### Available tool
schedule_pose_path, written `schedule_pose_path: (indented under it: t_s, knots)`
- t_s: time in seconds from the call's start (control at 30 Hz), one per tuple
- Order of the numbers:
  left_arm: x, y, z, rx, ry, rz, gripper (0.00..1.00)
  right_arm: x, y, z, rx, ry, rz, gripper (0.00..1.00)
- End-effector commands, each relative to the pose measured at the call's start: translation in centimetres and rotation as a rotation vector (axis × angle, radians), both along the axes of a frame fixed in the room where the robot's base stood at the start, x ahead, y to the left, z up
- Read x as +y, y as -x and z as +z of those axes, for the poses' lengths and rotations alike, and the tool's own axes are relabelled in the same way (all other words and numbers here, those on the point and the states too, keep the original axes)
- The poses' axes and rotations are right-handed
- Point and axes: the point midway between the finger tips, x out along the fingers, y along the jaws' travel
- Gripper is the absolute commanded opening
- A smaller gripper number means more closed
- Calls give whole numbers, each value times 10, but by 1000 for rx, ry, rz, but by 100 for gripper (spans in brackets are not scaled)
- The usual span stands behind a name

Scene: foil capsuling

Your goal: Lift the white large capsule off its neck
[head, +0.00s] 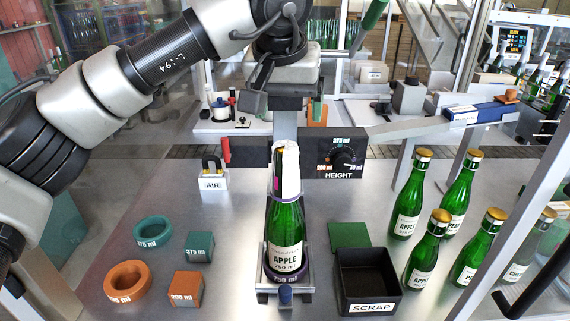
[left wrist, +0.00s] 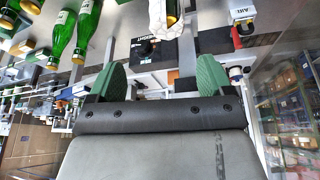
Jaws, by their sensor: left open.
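The white capsule (head: 288,170) sits over the neck of the green apple bottle (head: 287,225), which stands upright in the holder (head: 285,280) of the station. A pink mark shows at the capsule's left edge. In the left wrist view the capsule (left wrist: 164,14) shows at the top edge, beyond the fingers and outside them. My left gripper (left wrist: 160,80) is open, with its two green finger pads wide apart and nothing between them. In the head view its arm reaches in from the left, above and behind the bottle; the fingertips are not clear there. My right gripper is not in view.
A height dial panel (head: 343,157) stands behind the bottle. A black scrap bin (head: 369,308) and several capped bottles (head: 408,195) stand to the right. Teal (head: 153,231) and orange (head: 128,282) rings and two blocks lie left. The table between rings and bottle is mostly clear.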

Motion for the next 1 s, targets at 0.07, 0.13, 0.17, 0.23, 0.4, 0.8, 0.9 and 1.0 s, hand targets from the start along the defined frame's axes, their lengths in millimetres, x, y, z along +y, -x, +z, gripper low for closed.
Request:
schedule_pose_path:
  t_s: [0.07,0.13,0.17,0.23,0.4,0.8,0.9,1.0]
  knots:
    - [5,-3,0,-13,-34,6,81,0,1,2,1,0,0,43]
    - [5,-7,-9,-12,-39,6,81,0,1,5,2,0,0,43]
    - [5,-9,-13,-11,-38,6,81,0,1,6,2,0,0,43]
    - [4,-13,-25,-10,-37,5,81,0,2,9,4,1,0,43]
    - [2,-19,-43,-11,-34,4,81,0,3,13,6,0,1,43]
    - [3,-29,-89,-8,-32,5,81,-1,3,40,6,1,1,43]
    - [2,-32,-97,-10,-31,5,81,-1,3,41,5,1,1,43]
    - [2,-33,-99,-11,-31,4,81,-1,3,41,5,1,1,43]
